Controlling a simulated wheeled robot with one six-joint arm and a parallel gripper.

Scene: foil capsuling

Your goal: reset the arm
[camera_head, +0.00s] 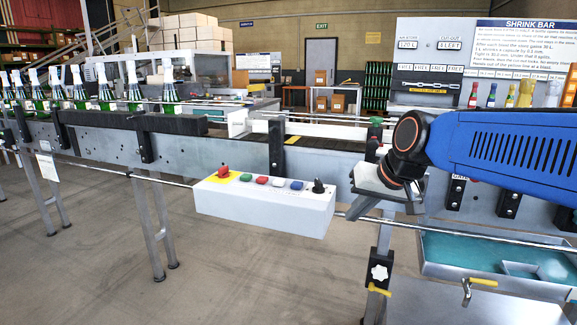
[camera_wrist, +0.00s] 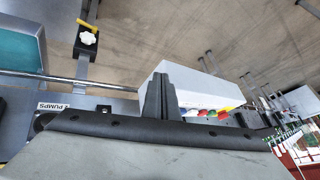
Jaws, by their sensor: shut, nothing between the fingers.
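My gripper (camera_head: 357,210) is at the right of the head view, at the end of my blue arm. It is shut and empty, and points down and to the left beside the right end of the white control box. In the wrist view its closed fingers (camera_wrist: 160,97) stand up in front of that box. The control box (camera_head: 265,208) carries a red button on a yellow plate, several coloured buttons and a black knob. The box also shows in the wrist view (camera_wrist: 200,88). I cannot tell whether the gripper touches anything.
A conveyor (camera_head: 105,125) with several green bottles (camera_head: 80,92) runs along the left. A metal rail (camera_head: 480,236) passes below the gripper. A teal-floored basin (camera_head: 470,252) and yellow-handled valve (camera_head: 482,282) are at lower right. A sign panel (camera_head: 455,55) stands behind. The floor in front is clear.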

